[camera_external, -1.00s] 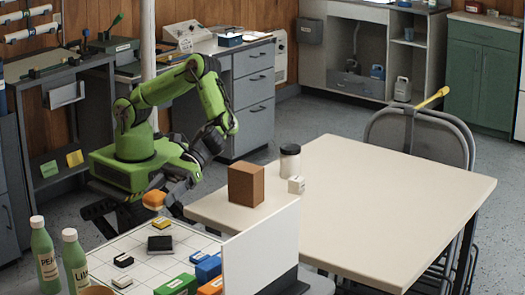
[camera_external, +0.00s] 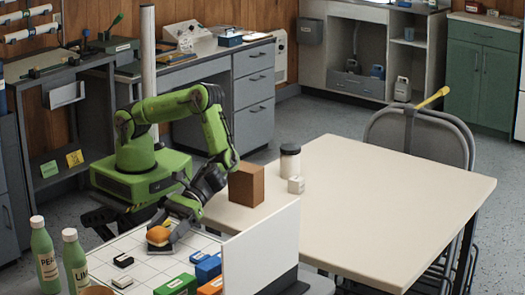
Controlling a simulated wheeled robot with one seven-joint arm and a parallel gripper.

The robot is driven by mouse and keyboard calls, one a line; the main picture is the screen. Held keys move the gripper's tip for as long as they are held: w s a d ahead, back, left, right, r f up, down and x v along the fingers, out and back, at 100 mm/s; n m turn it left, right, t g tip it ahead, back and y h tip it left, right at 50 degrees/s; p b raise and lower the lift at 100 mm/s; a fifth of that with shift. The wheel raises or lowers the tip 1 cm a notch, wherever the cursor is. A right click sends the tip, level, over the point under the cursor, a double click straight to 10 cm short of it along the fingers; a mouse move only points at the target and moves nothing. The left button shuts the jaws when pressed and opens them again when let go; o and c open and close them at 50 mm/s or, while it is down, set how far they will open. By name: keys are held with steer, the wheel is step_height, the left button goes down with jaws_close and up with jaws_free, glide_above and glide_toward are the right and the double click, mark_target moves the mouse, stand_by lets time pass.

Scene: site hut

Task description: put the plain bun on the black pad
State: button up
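The orange-brown bun (camera_external: 158,235) is at the tip of my gripper (camera_external: 168,234), low over the white gridded board. My gripper reaches down from the upper right and appears shut on the bun, though its fingers are small and partly hidden. The black pad (camera_external: 159,247) lies on the board directly under the bun and is mostly covered by it. I cannot tell whether the bun touches the pad or hangs just above it.
The gridded board (camera_external: 140,262) also holds small black blocks (camera_external: 123,261), a green block (camera_external: 176,284), blue blocks (camera_external: 208,267) and an orange block (camera_external: 211,287). A white upright panel (camera_external: 262,248) stands to the right. Two green bottles (camera_external: 75,262) stand left. A brown box (camera_external: 246,185) sits on the table.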

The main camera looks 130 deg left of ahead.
steer(key=shift+o, duration=1.1)
steer(key=shift+a+r, duration=0.2)
steer(key=shift+r, duration=0.1)
steer(key=p+v, duration=0.4)
steer(key=v, duration=0.7)
steer(key=shift+a+r, duration=0.1)
steer(key=shift+a, duration=0.2)
steer(key=s+a+r+m+t+y, duration=0.2)
steer(key=s+a+r+m+y, duration=0.35)
steer(key=s+r+m, duration=0.2)
steer(key=s+a+r+m+t+y, duration=0.2)
steer(key=s+a+r+m+y, duration=0.4)
steer(key=s+r, duration=0.3)
steer(key=s+a+r+m+t+y, duration=0.1)
steer(key=s+a+m, duration=0.3)
steer(key=s, duration=0.5)
steer(key=shift+s+a+r+t+y, duration=0.3)
steer(key=shift+a+r+y, duration=0.15)
steer(key=shift+a+r, duration=0.1)
